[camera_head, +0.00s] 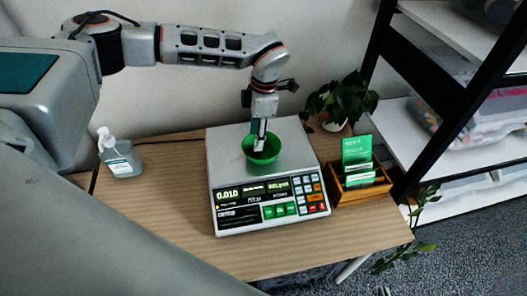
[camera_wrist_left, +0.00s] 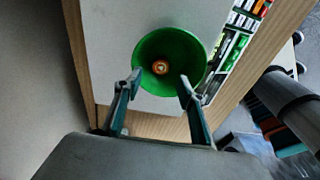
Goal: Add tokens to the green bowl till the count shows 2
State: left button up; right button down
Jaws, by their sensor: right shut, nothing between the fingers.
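The green bowl (camera_head: 262,148) stands on the silver plate of a counting scale (camera_head: 226,165). One small copper-coloured token (camera_wrist_left: 160,67) lies in the bottom of the bowl, which shows from above in the left wrist view (camera_wrist_left: 144,52). The scale's left display (camera_head: 228,194) appears to read 0.010; the other displays are too small to read surely. My left gripper (camera_head: 260,143) points down over the bowl. In the left wrist view its two fingers (camera_wrist_left: 156,88) are spread apart with nothing between them. My right gripper is not in view.
A wooden box (camera_head: 361,193) with green cards stands right of the scale, with a potted plant (camera_head: 340,100) behind it. A pump bottle (camera_head: 119,158) stands on the left of the wooden table (camera_head: 168,190). A black-framed shelf (camera_head: 447,90) stands at right. The table's front is clear.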

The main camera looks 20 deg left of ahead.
pick_arm(q)
notch_tip(320, 180, up, 12)
jog(key=d, duration=0.1)
jog(key=shift+w, duration=0.4)
dwell(0.4)
jog(key=shift+d+f, duration=0.1)
